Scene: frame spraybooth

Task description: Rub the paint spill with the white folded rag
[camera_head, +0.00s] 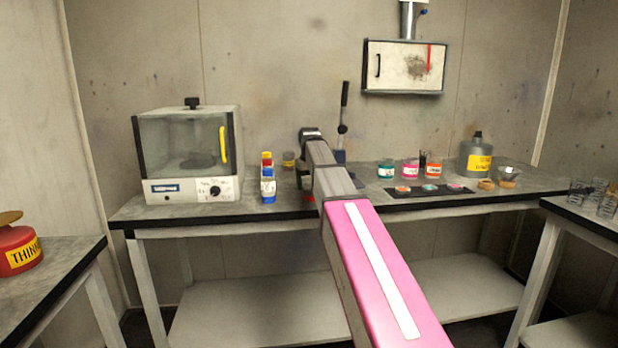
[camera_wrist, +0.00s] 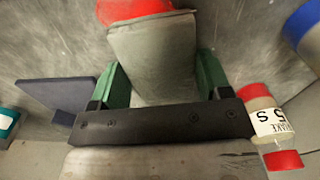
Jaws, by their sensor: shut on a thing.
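The white folded rag (camera_wrist: 155,55) shows in the wrist view as an off-white folded pad. My gripper (camera_wrist: 158,80) is shut on it, with a green finger at each side. The red paint spill (camera_wrist: 130,9) shows at the far edge of the rag, which covers part of it. I cannot tell whether the rag presses on the spill or hangs just above it. In the head view my arm hides the rag and nearly all of the spill on the workbench (camera_head: 145,210).
In the wrist view, a red-capped bottle (camera_wrist: 268,125) stands close right, a blue object (camera_wrist: 305,35) is upper right, and a dark blue plate (camera_wrist: 60,95) lies left. In the head view, a glass-fronted oven (camera_head: 190,150) is left; paint jars (camera_head: 410,169) and a grey can (camera_head: 476,155) are right.

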